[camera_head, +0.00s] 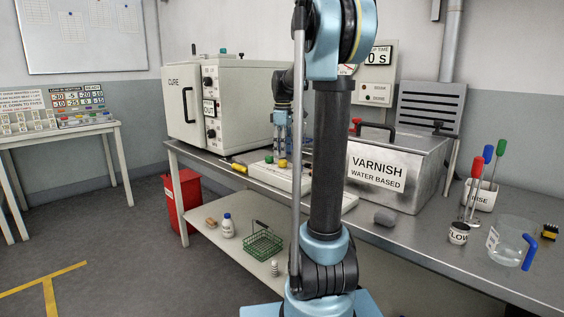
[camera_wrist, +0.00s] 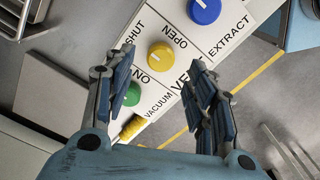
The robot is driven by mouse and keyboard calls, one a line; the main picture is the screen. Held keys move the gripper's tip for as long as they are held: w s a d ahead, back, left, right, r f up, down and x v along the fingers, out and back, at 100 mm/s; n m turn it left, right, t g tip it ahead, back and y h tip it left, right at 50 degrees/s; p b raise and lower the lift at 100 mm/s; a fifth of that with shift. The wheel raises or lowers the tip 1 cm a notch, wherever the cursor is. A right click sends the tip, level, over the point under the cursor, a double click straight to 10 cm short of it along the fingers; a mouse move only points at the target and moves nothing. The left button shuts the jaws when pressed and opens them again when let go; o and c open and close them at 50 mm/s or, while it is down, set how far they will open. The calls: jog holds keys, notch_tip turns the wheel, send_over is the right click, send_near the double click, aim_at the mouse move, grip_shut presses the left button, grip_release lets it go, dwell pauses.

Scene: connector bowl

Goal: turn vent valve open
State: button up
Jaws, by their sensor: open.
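The vent valve is a yellow knob (camera_wrist: 161,56) on a white control panel (camera_wrist: 181,92), with SHUT, OPEN and partly hidden VENT lettering around it. Its setting is too small to read. In the wrist view a blue knob (camera_wrist: 204,10) labelled EXTRACT lies beyond it, and a green knob (camera_wrist: 132,94) labelled VACUUM is nearer, partly behind a finger. My gripper (camera_wrist: 160,60) is open and empty, its fingers spread with the yellow knob in the gap ahead. No finger visibly touches the knob. In the head view my gripper (camera_head: 281,147) is above the panel, beside the yellow knob (camera_head: 282,163).
The CURE oven (camera_head: 180,105) stands left behind the panel and the VARNISH tank (camera_head: 390,170) right. A yellow-handled item (camera_head: 239,168) lies beside the panel. A grey lump (camera_head: 385,217), a FLOW cup (camera_head: 459,234) and a beaker (camera_head: 508,243) stand on the bench.

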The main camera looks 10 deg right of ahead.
aim_at(283, 160)
jog(key=shift+f, duration=2.6)
jog(key=c, duration=1.1)
